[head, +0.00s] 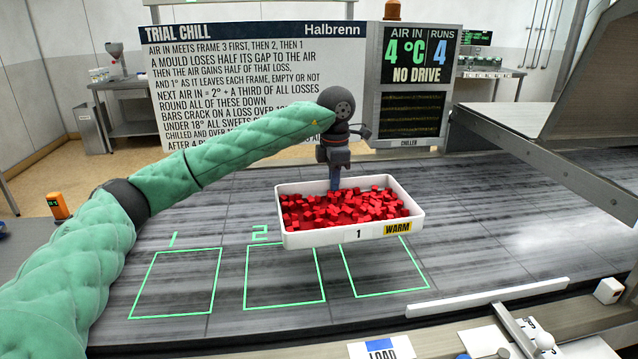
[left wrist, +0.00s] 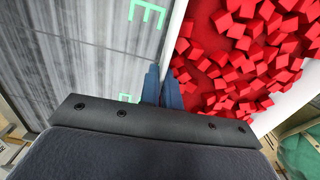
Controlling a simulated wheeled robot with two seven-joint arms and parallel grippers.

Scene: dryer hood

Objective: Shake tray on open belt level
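A white tray (head: 330,238) marked "1" and "WARM" holds a heap of red cubes (head: 345,207). My left gripper (head: 335,184) is at its far rim, pointing down. In the left wrist view, the blue fingertips (left wrist: 162,88) are close together on either side of the tray's white wall (left wrist: 175,45), shut on it. The tray appears to hang a little above the dark belt (head: 480,215), over the far parts of the green frames 2 (head: 284,276) and 3 (head: 385,267). My right gripper is not in view.
Frame 1 (head: 175,283) on the belt is empty. A sign (head: 250,75) and a display (head: 410,85) reading 4 °C, 4 runs and "NO DRIVE" stand behind. A raised metal hood (head: 590,85) is at right. A white bar (head: 487,297) lies along the near edge.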

